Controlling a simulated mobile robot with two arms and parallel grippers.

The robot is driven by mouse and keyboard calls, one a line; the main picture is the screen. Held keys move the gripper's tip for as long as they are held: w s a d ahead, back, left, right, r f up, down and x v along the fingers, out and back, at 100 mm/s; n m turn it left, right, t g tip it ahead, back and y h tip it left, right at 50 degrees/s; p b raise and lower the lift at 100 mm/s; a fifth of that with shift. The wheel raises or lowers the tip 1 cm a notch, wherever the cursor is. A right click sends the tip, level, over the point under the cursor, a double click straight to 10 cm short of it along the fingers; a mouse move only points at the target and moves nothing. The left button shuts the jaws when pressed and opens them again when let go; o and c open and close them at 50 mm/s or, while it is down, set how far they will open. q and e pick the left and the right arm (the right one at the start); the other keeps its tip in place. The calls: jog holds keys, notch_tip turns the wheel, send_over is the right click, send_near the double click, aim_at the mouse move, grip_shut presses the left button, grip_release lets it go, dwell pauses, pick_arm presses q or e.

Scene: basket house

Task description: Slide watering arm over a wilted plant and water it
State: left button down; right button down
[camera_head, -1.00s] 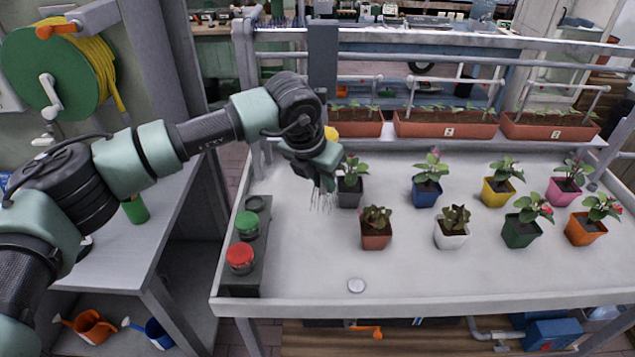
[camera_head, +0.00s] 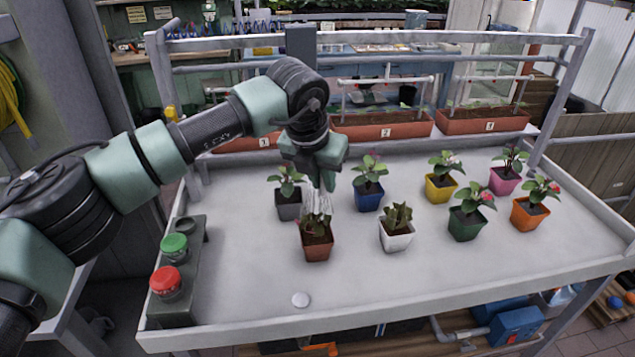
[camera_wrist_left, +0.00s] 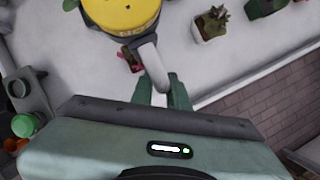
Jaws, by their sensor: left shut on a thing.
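My left gripper (camera_head: 322,175) is shut over the table. In the left wrist view its fingers (camera_wrist_left: 162,92) close on the grey handle (camera_wrist_left: 152,66) of the watering arm, whose round yellow head (camera_wrist_left: 120,12) lies just beyond. Fine white streams of water (camera_head: 318,203) fall below the gripper onto the plant in the terracotta pot (camera_head: 317,247), partly hiding it. That pot also shows beside the yellow head (camera_wrist_left: 131,60). A dark, low plant (camera_head: 397,214) stands in the white pot (camera_head: 396,240) to its right. My right gripper is out of view.
Grey (camera_head: 288,206), blue (camera_head: 368,197), yellow (camera_head: 439,190), pink (camera_head: 504,184), green (camera_head: 465,226) and orange (camera_head: 528,215) pots hold leafy plants. Green (camera_head: 174,246) and red (camera_head: 166,281) buttons sit at the left.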

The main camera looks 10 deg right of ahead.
pick_arm(q)
jog(key=c, duration=1.4)
grip_release()
jog(key=shift+c, duration=0.2)
jog(key=shift+o, duration=0.2)
jog(key=shift+a+r, duration=0.1)
jog(key=b+v, duration=0.1)
jog(key=v, duration=0.7)
jog(key=shift+b, duration=0.4)
